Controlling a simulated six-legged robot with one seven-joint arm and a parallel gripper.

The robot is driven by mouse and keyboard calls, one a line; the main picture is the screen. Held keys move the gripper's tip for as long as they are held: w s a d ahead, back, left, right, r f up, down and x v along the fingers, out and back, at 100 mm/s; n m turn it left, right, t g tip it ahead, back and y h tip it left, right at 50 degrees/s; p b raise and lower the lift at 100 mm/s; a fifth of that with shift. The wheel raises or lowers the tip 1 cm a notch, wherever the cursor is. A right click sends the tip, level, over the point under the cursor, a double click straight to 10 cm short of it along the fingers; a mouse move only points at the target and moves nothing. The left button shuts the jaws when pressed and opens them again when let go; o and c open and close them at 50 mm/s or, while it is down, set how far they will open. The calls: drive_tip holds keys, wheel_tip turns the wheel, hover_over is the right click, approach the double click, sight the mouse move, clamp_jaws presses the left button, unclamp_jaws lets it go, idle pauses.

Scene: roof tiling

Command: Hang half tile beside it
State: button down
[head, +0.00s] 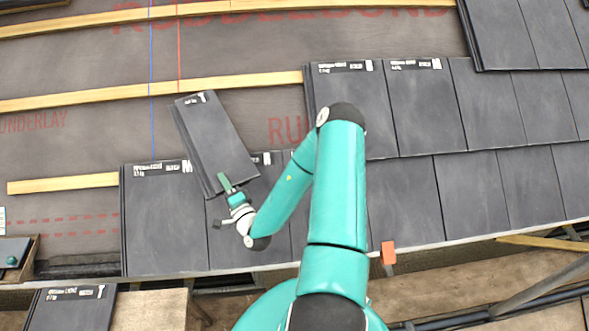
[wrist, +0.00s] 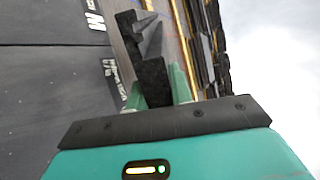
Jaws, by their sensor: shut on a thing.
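A narrow dark grey half tile (head: 213,140) is held by its lower end in my gripper (head: 229,186). It is tilted, with its top leaning to the left, over the bare underlay left of the upper course. Its lower end overlaps the lower course in the picture; I cannot tell whether it touches. The upper course's leftmost laid tile (head: 343,95) is to its right, with a gap of underlay between. In the wrist view the half tile (wrist: 152,80) shows edge-on between the green fingers of my gripper (wrist: 158,92).
The lower course's leftmost tile (head: 165,220) lies below and left. Wooden battens (head: 230,87) cross the brown underlay (head: 60,135). A blue line and a red line run down it. A loose tile (head: 70,307) lies at the bottom left, below the eave. An orange block (head: 388,252) is at the eave.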

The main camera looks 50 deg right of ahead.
drive_tip(key=s+d+r+m+h, duration=0.2)
drive_tip(key=s+d+m+h, duration=0.2)
drive_tip(key=s+d+h, duration=0.85)
drive_tip(key=shift+w+d+f+g+y, duration=0.1)
drive_tip(key=shift+w+d+f+y, duration=0.5)
drive_tip(key=shift+w+d+f, duration=1.25)
drive_tip(key=shift+w+d+f+g+y, duration=0.1)
drive_tip(key=shift+w+d+f+y, duration=0.75)
drive_tip(key=shift+d, duration=1.85)
drive_tip(key=shift+w+d+f+g+y, duration=0.1)
drive_tip(key=shift+w+d+f+y, duration=0.55)
drive_tip(key=shift+w+d, duration=1.35)
drive_tip(key=shift+s+d+f+h, duration=0.25)
drive_tip(key=shift+d, duration=0.05)
drive_tip(key=shift+s+a+f, duration=0.1)
drive_tip(key=shift+s, duration=0.05)
